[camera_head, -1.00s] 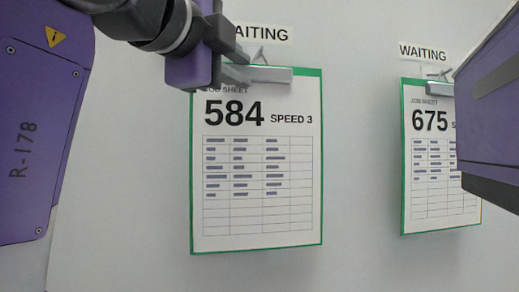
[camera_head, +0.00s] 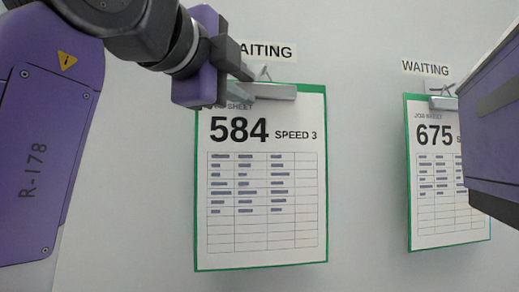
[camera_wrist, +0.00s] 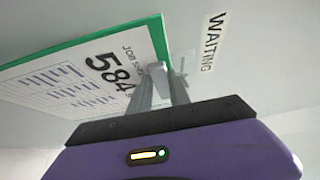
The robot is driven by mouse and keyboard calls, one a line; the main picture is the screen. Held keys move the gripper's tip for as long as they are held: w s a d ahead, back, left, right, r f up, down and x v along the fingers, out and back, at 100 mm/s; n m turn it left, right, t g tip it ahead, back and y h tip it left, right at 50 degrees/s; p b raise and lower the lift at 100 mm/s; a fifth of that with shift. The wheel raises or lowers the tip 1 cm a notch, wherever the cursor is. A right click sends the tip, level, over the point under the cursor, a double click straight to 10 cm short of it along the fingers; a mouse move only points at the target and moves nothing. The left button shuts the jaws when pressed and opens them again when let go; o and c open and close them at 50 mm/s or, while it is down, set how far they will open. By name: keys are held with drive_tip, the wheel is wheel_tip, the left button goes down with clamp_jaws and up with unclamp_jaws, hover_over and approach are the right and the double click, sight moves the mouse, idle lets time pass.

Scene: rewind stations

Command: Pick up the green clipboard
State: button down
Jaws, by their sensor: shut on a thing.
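The green clipboard with job sheet 584 (camera_head: 262,190) hangs upright against the white wall in the head view. It also shows in the wrist view (camera_wrist: 75,80), at the upper left. My gripper (camera_head: 247,82) is at the left part of the clipboard's grey metal clip (camera_head: 275,91). In the wrist view my gripper's two fingers (camera_wrist: 163,90) are close together on the clip at the top edge of the board. My gripper hides part of the clip and the start of the "JOB SHEET" line.
A second green clipboard, with job sheet 675 (camera_head: 428,195), hangs to the right, partly hidden by a purple part at the right edge. A "WAITING" label (camera_head: 270,51) is above the first clipboard, and another (camera_head: 425,68) above the second. Bare wall lies between the boards.

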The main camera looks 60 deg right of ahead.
drive_tip(key=shift+r, duration=0.2)
drive_tip(key=shift+s+a, duration=0.15)
drive_tip(key=shift+a, duration=0.1)
drive_tip(key=s+a+b, duration=0.2)
drive_tip(key=s+a, duration=0.8)
drive_tip(key=a, duration=0.3)
drive_tip(key=shift+s+a, duration=0.4)
drive_tip(key=shift+r, duration=0.1)
